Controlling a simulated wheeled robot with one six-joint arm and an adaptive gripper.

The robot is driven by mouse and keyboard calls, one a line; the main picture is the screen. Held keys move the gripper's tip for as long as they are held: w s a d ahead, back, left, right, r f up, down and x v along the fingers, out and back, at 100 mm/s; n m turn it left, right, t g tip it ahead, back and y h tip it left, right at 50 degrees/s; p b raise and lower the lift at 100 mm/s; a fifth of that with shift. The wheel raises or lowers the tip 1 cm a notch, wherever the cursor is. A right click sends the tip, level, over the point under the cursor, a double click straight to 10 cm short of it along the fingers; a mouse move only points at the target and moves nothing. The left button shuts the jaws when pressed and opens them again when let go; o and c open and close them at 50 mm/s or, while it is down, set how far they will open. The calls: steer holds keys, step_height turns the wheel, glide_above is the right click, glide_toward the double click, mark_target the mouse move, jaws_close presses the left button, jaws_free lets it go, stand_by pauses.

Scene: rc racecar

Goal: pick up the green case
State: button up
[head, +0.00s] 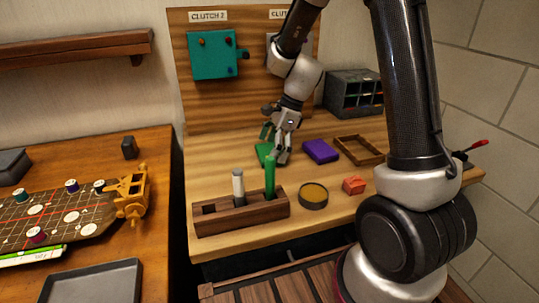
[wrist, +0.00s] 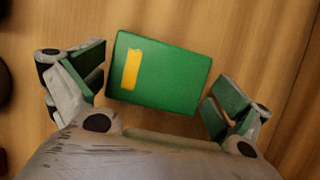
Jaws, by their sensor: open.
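The green case (wrist: 165,75) is a flat green box with a yellow strip on its top. It lies on the wooden table, slightly turned, in the upper middle of the wrist view. In the head view only a part of the case (head: 263,150) shows beside my gripper (head: 274,157), which hides the rest. In the wrist view my gripper (wrist: 156,95) is open, with one finger to the left of the case and one to the right. The left finger looks very close to the case; I cannot tell if it touches. Nothing is held.
A purple box (head: 320,151) and a wooden frame (head: 361,150) lie to the right. In front stand a wooden holder (head: 240,215) with upright green and grey items, a round tin (head: 313,195) and an orange block (head: 353,186). A teal box (head: 213,54) hangs on the backboard.

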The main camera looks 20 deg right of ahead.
steer(key=shift+f, duration=0.1)
steer(key=c, duration=0.7)
steer(key=shift+c, duration=0.2)
